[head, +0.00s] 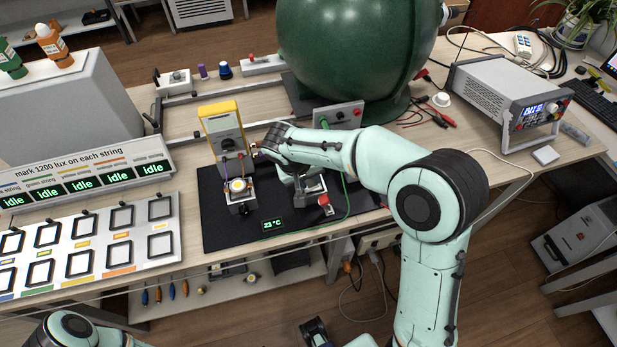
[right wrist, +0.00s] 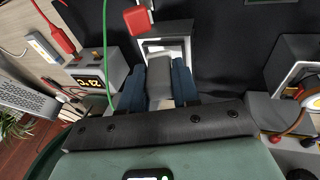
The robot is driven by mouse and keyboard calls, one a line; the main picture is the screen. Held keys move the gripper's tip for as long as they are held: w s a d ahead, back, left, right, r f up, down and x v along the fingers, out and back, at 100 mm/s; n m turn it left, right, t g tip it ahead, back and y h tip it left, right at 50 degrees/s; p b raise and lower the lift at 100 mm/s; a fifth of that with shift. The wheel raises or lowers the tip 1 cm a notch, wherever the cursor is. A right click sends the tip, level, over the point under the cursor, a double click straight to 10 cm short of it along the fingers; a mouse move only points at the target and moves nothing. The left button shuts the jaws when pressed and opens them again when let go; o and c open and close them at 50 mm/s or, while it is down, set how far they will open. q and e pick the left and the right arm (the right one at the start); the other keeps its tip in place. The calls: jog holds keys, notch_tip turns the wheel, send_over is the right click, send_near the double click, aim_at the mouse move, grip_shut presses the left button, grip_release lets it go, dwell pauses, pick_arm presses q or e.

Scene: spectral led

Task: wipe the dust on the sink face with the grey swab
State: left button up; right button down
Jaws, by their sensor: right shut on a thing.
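My right gripper (right wrist: 158,84) is shut on the grey swab (right wrist: 158,82), a small grey block between its blue fingers in the right wrist view. The swab is directly in front of a small pale-framed stand (right wrist: 181,28) with a red knob; I cannot tell if they touch. In the head view this stand (head: 312,190) is on the black mat, just right of my right wrist, which hides the swab. I cannot make out the sink face or any dust for certain.
A yellow-topped instrument (head: 222,128) and a small lamp-like holder (head: 238,188) stand left of the wrist. A green cable crosses the black mat (head: 220,228). The large green sphere (head: 350,45) is behind my forearm. A panel of square frames (head: 90,245) lies left.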

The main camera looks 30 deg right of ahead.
jog(key=shift+r, duration=0.1)
jog(key=shift+r+p, duration=1.3)
jog(key=shift+r, duration=0.7)
pick_arm(q)
jog(key=r, duration=0.1)
jog(key=w+r, duration=0.1)
jog(key=shift+r, duration=0.3)
